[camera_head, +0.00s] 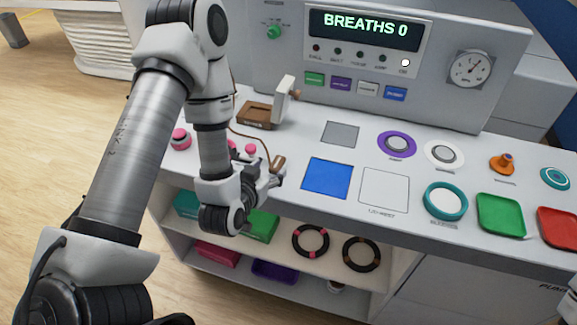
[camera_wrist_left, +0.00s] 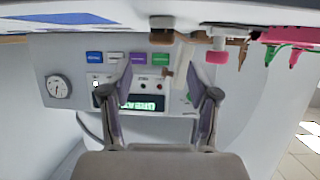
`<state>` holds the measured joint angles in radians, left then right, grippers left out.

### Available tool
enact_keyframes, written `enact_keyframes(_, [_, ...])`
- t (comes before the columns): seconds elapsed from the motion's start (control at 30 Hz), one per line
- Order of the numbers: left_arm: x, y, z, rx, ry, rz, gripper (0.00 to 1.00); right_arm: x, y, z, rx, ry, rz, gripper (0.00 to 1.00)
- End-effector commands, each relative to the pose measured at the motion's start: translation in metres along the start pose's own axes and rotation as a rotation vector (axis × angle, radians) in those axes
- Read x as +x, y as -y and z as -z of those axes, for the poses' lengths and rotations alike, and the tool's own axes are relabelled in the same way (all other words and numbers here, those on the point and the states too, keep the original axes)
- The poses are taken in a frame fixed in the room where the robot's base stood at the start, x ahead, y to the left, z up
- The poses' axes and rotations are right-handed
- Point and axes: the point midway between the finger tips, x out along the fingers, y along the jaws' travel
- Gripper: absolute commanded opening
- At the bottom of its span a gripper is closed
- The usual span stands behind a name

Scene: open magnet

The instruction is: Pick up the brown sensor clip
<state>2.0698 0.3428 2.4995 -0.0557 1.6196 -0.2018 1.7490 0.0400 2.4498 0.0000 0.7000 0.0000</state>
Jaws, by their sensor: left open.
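The brown sensor clip (camera_head: 278,163) lies on the white counter left of the blue square, a thin brown cable running near it. My left gripper (camera_head: 271,181) is at the counter's front edge, close in front of the clip, its fingers partly hidden by its own wrist. In the left wrist view, which is upside down, the gripper (camera_wrist_left: 158,76) is open with nothing between its fingers. A brown piece, apparently the clip (camera_wrist_left: 160,37), shows above the gap between the fingertips. I see no contact.
A brown box (camera_head: 258,115) and an off-white upright lever (camera_head: 284,98) stand behind the clip. Pink knobs (camera_head: 250,149) lie left of it. A blue square (camera_head: 327,178) is to its right. The console (camera_head: 375,75) rises behind. Open shelves with rings are below the counter.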

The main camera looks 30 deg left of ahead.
Motion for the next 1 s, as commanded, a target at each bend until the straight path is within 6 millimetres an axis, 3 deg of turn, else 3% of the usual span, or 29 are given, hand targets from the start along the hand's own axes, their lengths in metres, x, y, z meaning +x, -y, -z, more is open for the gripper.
enact_keyframes(0.07, [0.008,0.0,-0.004,-0.002,-0.002,0.0,0.6,0.013,0.0,0.0,0.0,0.0,0.0,0.4])
enact_keyframes(0.4, [0.056,-0.001,-0.003,0.001,0.002,0.0,0.6,-0.005,0.0,0.001,0.0,-0.001,0.0,0.4])
enact_keyframes(0.6, [0.059,-0.001,-0.005,-0.001,0.003,-0.001,0.6,-0.004,0.0,0.0,0.0,-0.001,0.0,0.4])
enact_keyframes(0.63, [0.059,-0.001,-0.005,-0.001,0.003,-0.001,0.57,-0.004,0.0,0.0,0.0,-0.001,0.0,0.4])
enact_keyframes(0.8, [0.058,-0.001,-0.005,-0.001,0.003,-0.001,0.0,-0.004,0.0,0.0,0.0,-0.001,0.0,0.4])
enact_keyframes(1.0, [0.058,-0.001,-0.005,-0.001,0.003,-0.001,0.0,-0.004,0.0,0.0,0.0,-0.001,0.0,0.4])
